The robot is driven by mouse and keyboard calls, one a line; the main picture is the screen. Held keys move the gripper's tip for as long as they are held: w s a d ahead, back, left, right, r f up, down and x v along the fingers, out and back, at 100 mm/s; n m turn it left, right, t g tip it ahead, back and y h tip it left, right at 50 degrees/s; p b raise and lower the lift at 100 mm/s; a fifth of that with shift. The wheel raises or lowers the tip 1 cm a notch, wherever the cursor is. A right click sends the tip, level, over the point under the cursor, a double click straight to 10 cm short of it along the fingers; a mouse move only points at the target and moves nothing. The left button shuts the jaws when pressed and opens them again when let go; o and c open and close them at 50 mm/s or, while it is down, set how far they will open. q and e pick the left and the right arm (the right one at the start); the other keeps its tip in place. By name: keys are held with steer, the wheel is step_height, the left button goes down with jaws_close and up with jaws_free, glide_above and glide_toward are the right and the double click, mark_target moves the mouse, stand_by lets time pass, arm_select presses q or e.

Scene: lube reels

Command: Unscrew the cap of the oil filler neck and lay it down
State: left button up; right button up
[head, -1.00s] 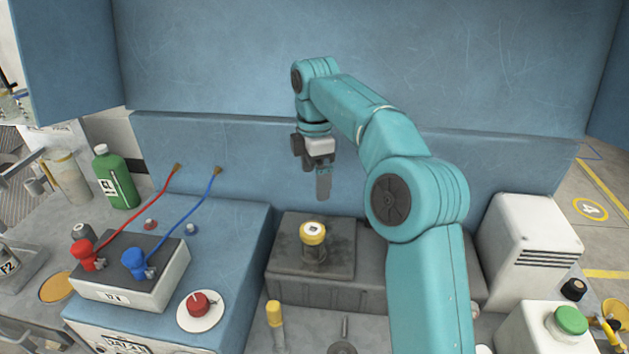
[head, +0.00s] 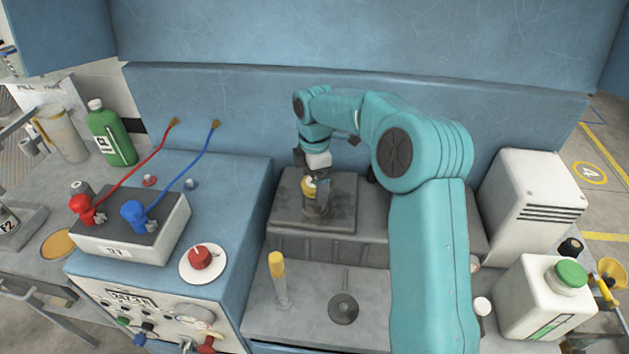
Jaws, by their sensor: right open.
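The oil filler neck (head: 316,206) stands upright on a dark grey block at the middle of the bench. Its yellow cap (head: 308,189) sits on top and is partly covered by my right gripper. My right gripper (head: 316,182) points down at the cap with its jaws open, one finger in front of the cap. Whether the fingers touch the cap cannot be told. My left gripper is not in view.
A yellow-topped tube (head: 279,280) and a dark round fitting (head: 343,307) stand on the grey bench top (head: 310,290) in front. A white jug with green cap (head: 545,300) is at right. A battery box (head: 130,228) with red and blue clamps is at left.

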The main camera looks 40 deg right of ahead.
steer(key=shift+w+f, duration=0.1)
steer(key=shift+f, duration=0.25)
steer(key=c, duration=1.1)
steer(key=shift+r+n+p, duration=0.2)
steer(key=shift+n+p, duration=0.55)
steer(key=shift+n, duration=0.35)
steer(key=shift+f+n+p, duration=0.1)
steer(key=shift+n+p, duration=0.3)
steer(key=shift+n, duration=0.8)
steer(key=shift+f, duration=0.1)
steer(key=shift+r+p, duration=3.2)
steer(key=shift+r, duration=0.7)
steer(key=shift+f, duration=0.1)
